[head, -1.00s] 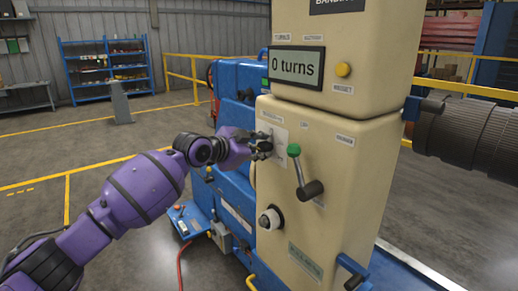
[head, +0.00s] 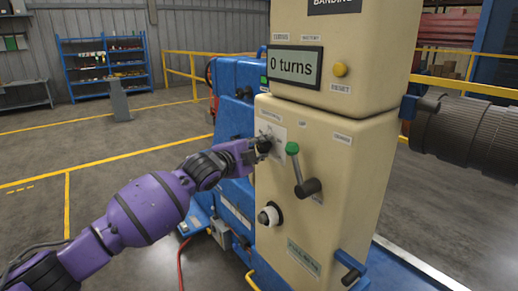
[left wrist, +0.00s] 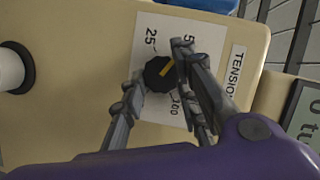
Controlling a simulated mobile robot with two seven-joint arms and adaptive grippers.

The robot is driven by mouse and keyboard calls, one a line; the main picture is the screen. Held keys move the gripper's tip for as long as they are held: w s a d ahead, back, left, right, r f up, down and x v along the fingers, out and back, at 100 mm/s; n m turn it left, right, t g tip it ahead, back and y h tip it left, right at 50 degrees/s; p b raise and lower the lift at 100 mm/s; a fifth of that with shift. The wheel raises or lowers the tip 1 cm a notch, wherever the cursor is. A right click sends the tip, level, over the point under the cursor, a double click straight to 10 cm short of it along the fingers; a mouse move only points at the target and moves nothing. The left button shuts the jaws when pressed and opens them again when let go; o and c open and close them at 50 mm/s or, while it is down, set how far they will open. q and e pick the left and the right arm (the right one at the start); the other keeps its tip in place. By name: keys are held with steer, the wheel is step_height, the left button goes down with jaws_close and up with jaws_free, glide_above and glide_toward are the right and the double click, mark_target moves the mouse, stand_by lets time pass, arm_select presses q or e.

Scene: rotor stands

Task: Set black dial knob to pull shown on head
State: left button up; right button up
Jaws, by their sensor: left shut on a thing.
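The black dial knob (left wrist: 160,74) with a yellow pointer mark sits on a white scale plate (left wrist: 150,37) on the cream machine head (head: 330,145). The pointer slants toward the upper right in the left wrist view. The figures 25 and 200 are readable; another beginning with 5 is partly hidden by a finger. A TENSION label (left wrist: 236,70) is beside the plate. My left gripper (head: 262,147) is at the plate, shut on the knob, with fingers on either side of it. My right gripper is out of view.
A green-topped lever (head: 295,165) stands just right of the dial, and a white round button (head: 268,217) is below it. The display (head: 292,66) reads 0 turns. A yellow reset button (head: 340,69) is at its right. Open floor lies left.

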arm_select(q)
steer(key=shift+f, duration=0.6)
steer(key=o, duration=1)
steer(key=shift+r, duration=0.1)
steer(key=shift+a+r, duration=0.1)
steer(key=shift+r, duration=0.1)
steer(key=v, duration=1.2)
